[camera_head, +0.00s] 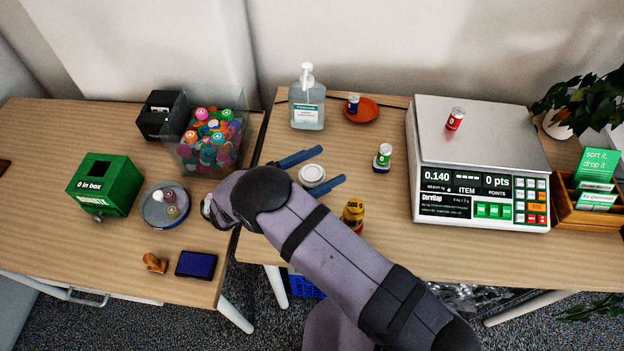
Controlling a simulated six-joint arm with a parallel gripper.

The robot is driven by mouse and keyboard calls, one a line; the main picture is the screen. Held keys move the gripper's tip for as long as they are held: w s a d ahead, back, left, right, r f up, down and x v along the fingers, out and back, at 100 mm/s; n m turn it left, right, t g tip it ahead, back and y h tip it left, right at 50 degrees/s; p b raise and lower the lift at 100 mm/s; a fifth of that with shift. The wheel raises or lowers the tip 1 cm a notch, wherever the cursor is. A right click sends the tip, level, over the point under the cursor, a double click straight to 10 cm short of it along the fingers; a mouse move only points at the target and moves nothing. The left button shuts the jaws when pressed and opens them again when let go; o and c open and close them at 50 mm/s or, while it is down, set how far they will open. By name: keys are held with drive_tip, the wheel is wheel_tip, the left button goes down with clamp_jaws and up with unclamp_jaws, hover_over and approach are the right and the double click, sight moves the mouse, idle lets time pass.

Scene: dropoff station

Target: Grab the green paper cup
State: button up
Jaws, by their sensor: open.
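No plainly green paper cup stands out. A round white lid or cup top (312,174) shows from above on the right table; the sides below it are hidden, so I cannot tell their colour. My gripper (333,164) is open, its two blue fingers pointing right, one on the far side and one on the near side of the white top. I cannot tell whether they touch it or how high they are. A small green-and-white cylinder (383,157) with a dark blue base stands upright to the right of the fingers.
A yellow-and-red container (352,215) stands close by my forearm. A scale (475,205) bears a red-and-white can (455,118). A sanitizer bottle (307,105) and an orange plate (362,111) with a blue can (353,103) are behind. A green box (105,184) stands left.

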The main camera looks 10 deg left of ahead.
drive_tip(key=shift+w+d, duration=0.2)
drive_tip(key=shift+d, duration=0.15)
drive_tip(key=c, duration=1.1)
drive_tip(key=shift+r, duration=0.1)
wheel_tip(320, 180, up, 18)
drive_tip(key=b, duration=0.1)
